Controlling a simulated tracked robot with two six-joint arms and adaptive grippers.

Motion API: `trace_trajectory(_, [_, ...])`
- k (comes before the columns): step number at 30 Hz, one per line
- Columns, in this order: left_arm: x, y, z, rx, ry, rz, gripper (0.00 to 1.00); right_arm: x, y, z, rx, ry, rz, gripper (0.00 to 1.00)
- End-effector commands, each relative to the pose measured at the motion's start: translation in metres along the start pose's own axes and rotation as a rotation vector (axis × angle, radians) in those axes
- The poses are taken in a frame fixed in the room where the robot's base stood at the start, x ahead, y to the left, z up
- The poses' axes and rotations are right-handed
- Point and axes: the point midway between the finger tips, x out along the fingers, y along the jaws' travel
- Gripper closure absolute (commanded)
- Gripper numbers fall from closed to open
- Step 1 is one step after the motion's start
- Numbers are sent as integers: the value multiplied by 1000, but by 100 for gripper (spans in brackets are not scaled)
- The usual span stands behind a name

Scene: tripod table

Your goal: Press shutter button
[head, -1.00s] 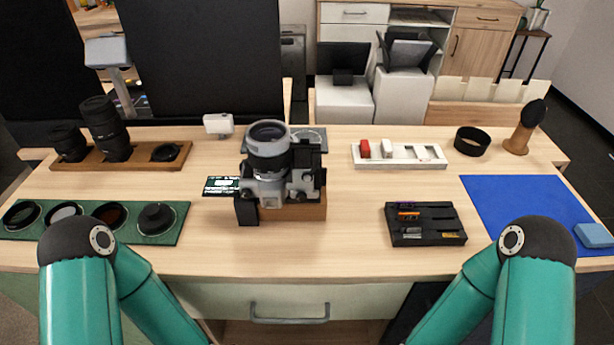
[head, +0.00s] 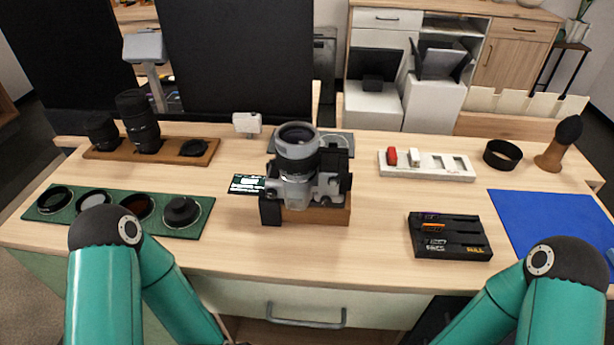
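The silver and black camera (head: 298,186) sits at the middle of the table on a wooden block (head: 322,215), its large lens (head: 297,148) tilted upward. I cannot make out the shutter button at this size. Only the teal links and black elbows of my two arms show, at the lower left and lower right in front of the table edge. Both grippers are outside the picture, so their state does not show.
A green filter mat (head: 65,214) and a wooden lens rack (head: 178,154) stand left. A small sign (head: 246,184) lies beside the camera. A black card holder (head: 449,247), white battery tray (head: 457,175), black ring (head: 502,154) and blue cloth (head: 545,225) are right.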

Motion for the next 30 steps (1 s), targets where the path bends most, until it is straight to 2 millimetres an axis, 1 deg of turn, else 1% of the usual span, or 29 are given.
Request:
trace_trajectory(1, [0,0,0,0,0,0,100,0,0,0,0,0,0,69])
trace_trajectory(5, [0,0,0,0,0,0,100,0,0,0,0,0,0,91])
trace_trajectory(6, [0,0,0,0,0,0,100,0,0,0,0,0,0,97])
trace_trajectory(7, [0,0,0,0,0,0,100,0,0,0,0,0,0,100])
trace_trajectory(30, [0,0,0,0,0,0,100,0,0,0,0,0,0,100])
